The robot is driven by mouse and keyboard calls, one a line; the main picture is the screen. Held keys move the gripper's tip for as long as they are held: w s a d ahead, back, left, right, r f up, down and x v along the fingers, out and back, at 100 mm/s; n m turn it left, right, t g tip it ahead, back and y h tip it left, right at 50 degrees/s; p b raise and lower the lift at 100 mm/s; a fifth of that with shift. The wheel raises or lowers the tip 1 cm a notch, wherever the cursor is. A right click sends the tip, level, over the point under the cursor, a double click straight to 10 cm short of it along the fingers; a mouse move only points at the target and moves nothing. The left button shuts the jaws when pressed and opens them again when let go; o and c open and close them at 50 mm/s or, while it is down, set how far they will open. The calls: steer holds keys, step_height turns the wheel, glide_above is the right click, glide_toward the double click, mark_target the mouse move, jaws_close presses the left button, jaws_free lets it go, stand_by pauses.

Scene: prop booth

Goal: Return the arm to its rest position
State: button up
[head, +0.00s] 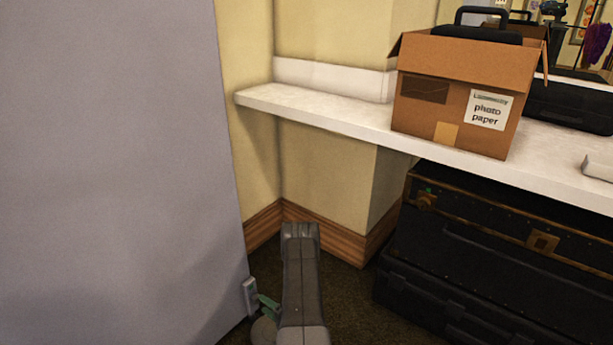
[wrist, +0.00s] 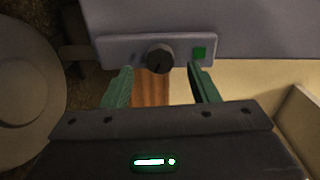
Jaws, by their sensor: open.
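My arm reaches down along the bottom middle of the head view. My gripper (wrist: 160,70) shows in the wrist view with its two green fingers apart and nothing between them. In the head view, part of my gripper (head: 266,303) shows low beside a small plate (head: 250,297) at the grey panel's edge; my arm hides the rest.
A large grey panel (head: 120,160) fills the left. A white shelf (head: 320,112) runs right, bearing an open cardboard box (head: 450,92) labelled photo paper with a black case in it. Black trunks (head: 480,240) stand beneath. Wooden skirting (head: 335,240) edges the wall.

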steer(key=shift+b+x, duration=0.4)
steer(key=shift+x, duration=1.3)
steer(key=shift+d, duration=0.1)
steer(key=p, duration=0.4)
glide_toward(258, 301)
steer(key=b+x, duration=0.4)
steer(key=x, duration=0.5)
steer(key=shift+w, duration=0.2)
steer(key=n, duration=0.6)
steer(key=shift+s+r+n, duration=0.1)
steer(key=shift+n, duration=0.3)
steer(key=n, duration=0.4)
steer(key=shift+t, duration=0.3)
steer(key=shift+n, duration=1.9)
